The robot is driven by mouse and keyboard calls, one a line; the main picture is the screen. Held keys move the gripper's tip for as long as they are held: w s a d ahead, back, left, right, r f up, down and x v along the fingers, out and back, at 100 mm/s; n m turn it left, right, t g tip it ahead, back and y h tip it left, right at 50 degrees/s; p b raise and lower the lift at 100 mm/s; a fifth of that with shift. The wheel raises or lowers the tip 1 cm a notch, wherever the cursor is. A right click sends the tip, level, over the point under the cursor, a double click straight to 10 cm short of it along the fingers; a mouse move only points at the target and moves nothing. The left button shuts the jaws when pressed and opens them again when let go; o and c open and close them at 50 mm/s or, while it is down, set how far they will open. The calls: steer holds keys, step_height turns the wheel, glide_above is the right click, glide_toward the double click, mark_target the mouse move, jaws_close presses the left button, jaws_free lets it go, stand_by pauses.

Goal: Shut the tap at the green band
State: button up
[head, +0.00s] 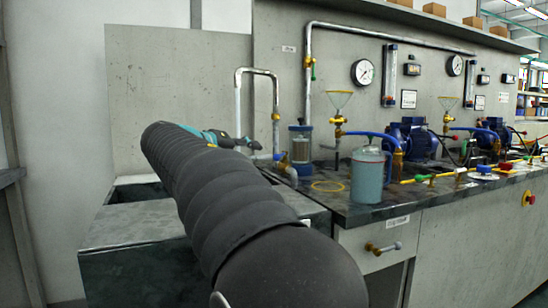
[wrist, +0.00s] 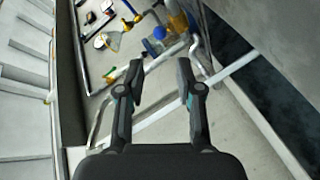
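A small brass tap with a green part (head: 311,70) sits on the tall vertical pipe against the back panel. It also shows as a green and yellow spot in the wrist view (wrist: 110,73), left of my fingers. Another green fitting (head: 432,180) lies on the yellow line along the bench. I cannot tell the exact form of a green band or either handle's setting. My gripper (head: 249,143) is left of the tall pipe, apart from both fittings. In the wrist view my gripper (wrist: 162,75) is open, with nothing between its fingers.
A bent pipe (head: 257,71) with a brass fitting stands close beyond my gripper. A clear-walled filter (head: 301,143), a grey-green tank (head: 368,175), a funnel (head: 338,100) and blue pumps (head: 410,139) crowd the bench. A drawer handle (head: 383,249) sticks out in front.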

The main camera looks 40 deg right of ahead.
mark_target(278, 157)
steer(key=x, duration=1.2)
steer(key=shift+s+d+f, duration=0.1)
steer(key=shift+d+f, duration=0.05)
jaws_close()
